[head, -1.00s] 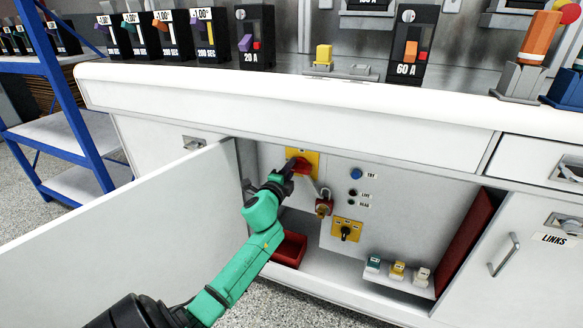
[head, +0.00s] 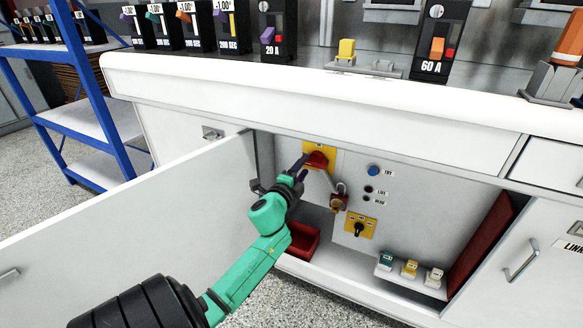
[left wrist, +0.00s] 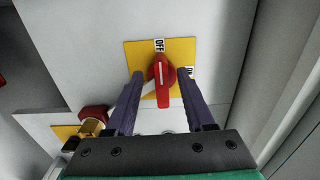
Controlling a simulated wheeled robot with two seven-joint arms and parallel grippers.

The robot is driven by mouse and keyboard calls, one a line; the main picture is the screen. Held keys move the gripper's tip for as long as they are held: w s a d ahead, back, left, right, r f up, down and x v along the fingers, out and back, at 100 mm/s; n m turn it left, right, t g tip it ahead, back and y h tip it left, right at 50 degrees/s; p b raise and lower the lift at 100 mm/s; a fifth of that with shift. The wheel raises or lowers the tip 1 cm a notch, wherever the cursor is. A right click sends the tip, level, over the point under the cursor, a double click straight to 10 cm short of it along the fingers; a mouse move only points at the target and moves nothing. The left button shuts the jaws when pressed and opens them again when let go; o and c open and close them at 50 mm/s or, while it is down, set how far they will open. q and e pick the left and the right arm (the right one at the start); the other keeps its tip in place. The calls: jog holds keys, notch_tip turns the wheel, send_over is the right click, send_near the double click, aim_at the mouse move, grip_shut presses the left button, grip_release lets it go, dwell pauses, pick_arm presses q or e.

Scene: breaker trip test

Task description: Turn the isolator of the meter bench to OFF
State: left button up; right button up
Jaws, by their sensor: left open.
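The isolator is a red rotary handle (head: 318,159) on a yellow plate (head: 306,148), inside the open cupboard of the meter bench. In the left wrist view the handle (left wrist: 162,84) lies along the line to the OFF label (left wrist: 159,45) at the plate's top. A second label (left wrist: 189,72), partly hidden by a finger, sits at the plate's right. My left gripper (head: 303,163) is open, its dark fingers on either side of the handle's lower part with visible gaps. My right gripper is not in view.
The open cupboard door (head: 130,220) stands left of my arm. A red-and-brass padlock (head: 339,198) hangs right of the gripper. A second yellow plate with a black knob (head: 359,229), a blue button (head: 373,170) and a red bin (head: 303,240) are nearby. The bench top overhangs above.

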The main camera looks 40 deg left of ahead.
pick_arm(q)
jog(key=v, duration=1)
jog(key=shift+s+d+p, duration=0.2)
jog(key=shift+s+p, duration=0.1)
jog(key=shift+p, duration=0.1)
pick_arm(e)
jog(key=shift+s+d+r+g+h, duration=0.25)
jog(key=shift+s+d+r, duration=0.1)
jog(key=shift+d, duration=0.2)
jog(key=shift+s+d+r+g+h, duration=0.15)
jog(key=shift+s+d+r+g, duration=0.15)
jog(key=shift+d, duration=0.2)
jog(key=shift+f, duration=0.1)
